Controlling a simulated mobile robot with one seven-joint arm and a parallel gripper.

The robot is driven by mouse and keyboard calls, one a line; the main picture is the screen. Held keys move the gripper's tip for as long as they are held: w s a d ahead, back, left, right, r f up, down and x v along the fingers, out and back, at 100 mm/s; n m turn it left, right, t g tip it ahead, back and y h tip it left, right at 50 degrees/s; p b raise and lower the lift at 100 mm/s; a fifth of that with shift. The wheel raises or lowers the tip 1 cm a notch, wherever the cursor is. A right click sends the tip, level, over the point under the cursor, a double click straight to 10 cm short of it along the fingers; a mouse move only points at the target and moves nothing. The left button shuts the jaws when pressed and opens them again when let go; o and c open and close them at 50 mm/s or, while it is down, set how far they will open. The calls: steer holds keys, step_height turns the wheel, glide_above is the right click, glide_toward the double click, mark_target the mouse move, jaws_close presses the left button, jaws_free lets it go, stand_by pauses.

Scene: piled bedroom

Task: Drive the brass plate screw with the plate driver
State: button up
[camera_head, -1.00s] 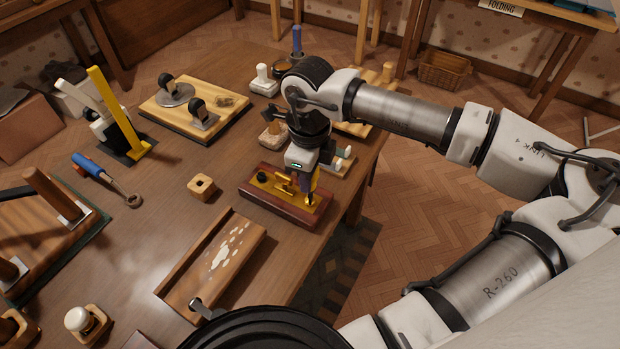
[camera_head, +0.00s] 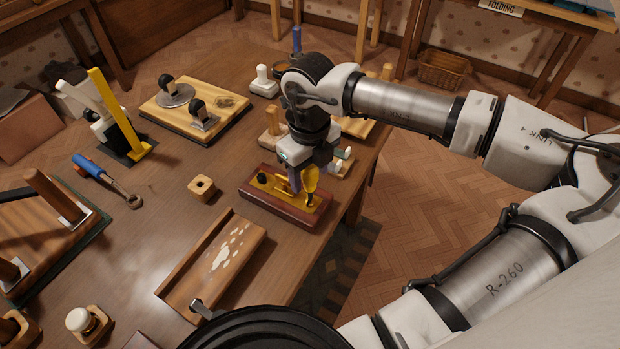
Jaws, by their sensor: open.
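The brass plate (camera_head: 268,184) lies on a dark red wooden block (camera_head: 262,205) near the table's right edge. A black knob (camera_head: 262,177) stands at its left end. My gripper (camera_head: 303,182) is over the right part of the plate, pointing down, with its jaws open. A yellow upright piece (camera_head: 311,179), perhaps the plate driver, stands at the jaws; I cannot tell whether it touches them. A bluish finger (camera_head: 294,180) shows on its left. The brass screw is too small or hidden to make out.
A blue-handled tool with a ring end (camera_head: 88,165) lies at left. A small wooden block with a hole (camera_head: 202,188) and a wooden tray (camera_head: 192,268) are nearby. White-knobbed pieces (camera_head: 342,158) stand close behind my gripper.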

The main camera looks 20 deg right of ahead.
steer(key=shift+r+p, duration=1.15)
steer(key=shift+r, duration=1.85)
